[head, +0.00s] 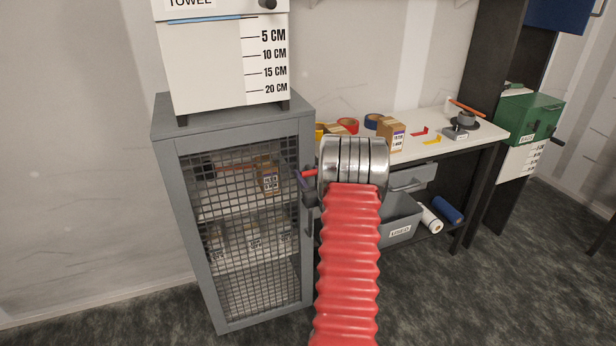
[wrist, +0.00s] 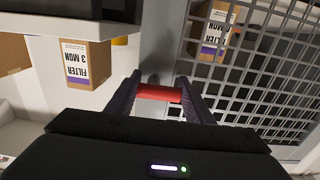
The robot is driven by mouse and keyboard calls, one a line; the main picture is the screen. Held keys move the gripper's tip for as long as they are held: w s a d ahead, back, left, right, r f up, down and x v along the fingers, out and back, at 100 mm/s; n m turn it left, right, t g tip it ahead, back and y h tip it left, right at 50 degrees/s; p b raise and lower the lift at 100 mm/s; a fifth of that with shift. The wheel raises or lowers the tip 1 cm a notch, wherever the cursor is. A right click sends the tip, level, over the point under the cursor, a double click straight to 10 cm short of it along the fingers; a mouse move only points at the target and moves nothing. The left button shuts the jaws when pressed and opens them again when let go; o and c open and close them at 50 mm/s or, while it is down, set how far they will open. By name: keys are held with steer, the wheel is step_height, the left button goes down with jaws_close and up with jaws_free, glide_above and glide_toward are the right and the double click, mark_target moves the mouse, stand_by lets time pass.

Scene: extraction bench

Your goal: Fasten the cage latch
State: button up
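The grey cage (head: 167,130) stands left of the bench, and its mesh door (head: 240,215) looks closed or nearly so. A red latch handle (head: 308,173) sits at the door's right edge. In the wrist view the red handle (wrist: 160,95) lies crosswise between the fingers of my gripper (wrist: 161,92). The fingers are spread apart, one at each end of the visible red part; whether they touch it I cannot tell. In the head view my gripper (head: 303,182) is at the cage's right edge, partly hidden by my arm. The rest of the latch is hidden.
A white towel dispenser (head: 200,70) stands on the cage. The bench (head: 435,148) to the right holds tape rolls, a filter box (head: 391,133) and small tools. Grey bins (head: 400,222) sit beneath it. Boxes on shelves show behind the mesh. Floor in front is clear.

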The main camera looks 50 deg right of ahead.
steer(key=c, duration=0.5)
steer(key=shift+a, duration=0.2)
steer(key=shift+w, duration=0.1)
